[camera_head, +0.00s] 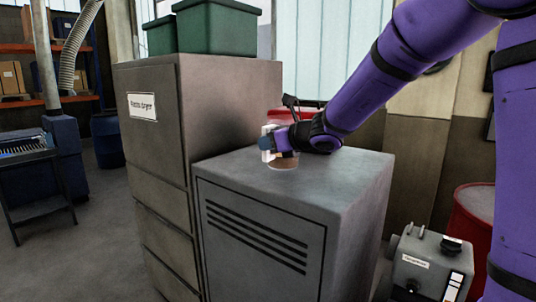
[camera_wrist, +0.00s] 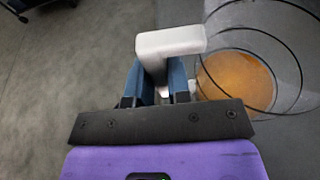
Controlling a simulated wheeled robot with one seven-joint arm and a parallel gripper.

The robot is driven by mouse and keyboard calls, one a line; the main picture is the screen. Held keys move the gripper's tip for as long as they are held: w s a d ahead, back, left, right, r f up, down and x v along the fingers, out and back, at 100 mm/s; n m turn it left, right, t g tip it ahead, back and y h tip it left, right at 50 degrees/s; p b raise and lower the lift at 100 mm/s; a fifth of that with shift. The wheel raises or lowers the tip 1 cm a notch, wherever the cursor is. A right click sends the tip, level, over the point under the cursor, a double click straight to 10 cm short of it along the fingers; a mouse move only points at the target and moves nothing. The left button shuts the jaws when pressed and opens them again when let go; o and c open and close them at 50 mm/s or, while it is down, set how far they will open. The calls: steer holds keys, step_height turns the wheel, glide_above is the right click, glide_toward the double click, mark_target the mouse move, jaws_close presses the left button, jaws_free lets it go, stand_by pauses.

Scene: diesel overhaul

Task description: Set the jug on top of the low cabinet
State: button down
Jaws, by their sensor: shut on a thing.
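The jug (camera_head: 283,162) is clear, with amber liquid at its bottom and a white handle. It is over the top of the low grey cabinet (camera_head: 345,180), towards the back left. It looks upright; I cannot tell whether its base touches the top. My gripper (camera_head: 268,143) is shut on the handle, and my wrist hides part of the jug. In the wrist view the blue fingers of my gripper (camera_wrist: 158,88) are either side of the white handle, and the round jug (camera_wrist: 236,74) is to the right.
A taller grey cabinet (camera_head: 150,170) stands close on the left, with green bins (camera_head: 218,27) on top. A small grey machine (camera_head: 428,262) and a red drum (camera_head: 472,215) stand to the right. The front of the low cabinet's top is clear.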

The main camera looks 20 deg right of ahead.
mark_target(268, 153)
steer(key=shift+w+d, duration=0.2)
steer(key=shift+w, duration=0.7)
steer(key=shift+w+f, duration=0.1)
steer(key=shift+f, duration=1.7)
steer(key=c, duration=1.1)
jaws_free()
steer(key=shift+f, duration=0.15)
